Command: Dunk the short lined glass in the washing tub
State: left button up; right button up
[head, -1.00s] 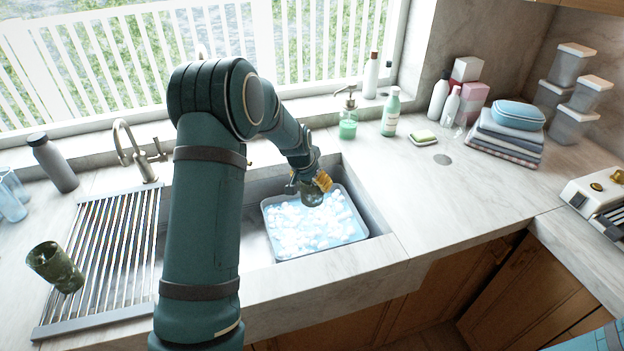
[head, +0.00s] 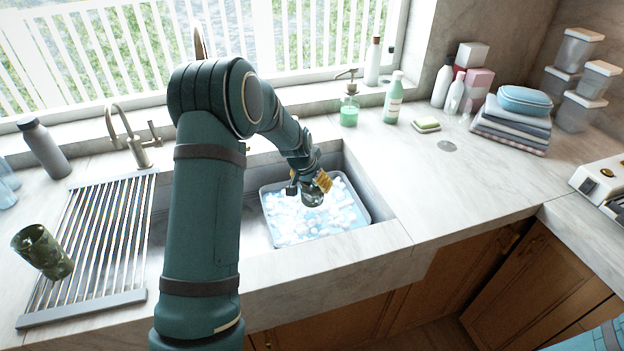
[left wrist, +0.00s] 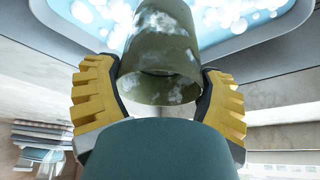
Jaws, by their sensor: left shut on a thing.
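My left gripper (head: 315,187) is shut on a green glass, the short lined glass (head: 312,198), over the washing tub (head: 326,236). In the left wrist view the yellow fingers (left wrist: 158,105) clasp the glass (left wrist: 160,60) from both sides. Its rounded green wall has whitish patches; I cannot make out lines on it. Its far end runs out of that view, so I cannot tell how deep it sits in the foam. The tub is grey, filled with bluish water and white foam, and stands in the sink. My right gripper is not in view.
A mottled dark green glass (head: 42,252) lies tilted on the drying rack (head: 105,240) at left. A faucet (head: 128,135) and a grey bottle (head: 44,150) stand behind it. A soap dispenser (head: 349,110) and a green bottle (head: 393,98) are behind the tub. The right counter's front is clear.

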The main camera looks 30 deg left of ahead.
aim_at(312, 198)
pick_arm(q)
notch_tip(312, 198, down, 6)
jog(key=b, duration=0.4)
jog(key=shift+f+b, duration=0.6)
jog(key=shift+f+b, duration=1.75)
jog(key=shift+f, duration=0.5)
jog(key=shift+a, duration=0.1)
jog(key=shift+a, duration=0.55)
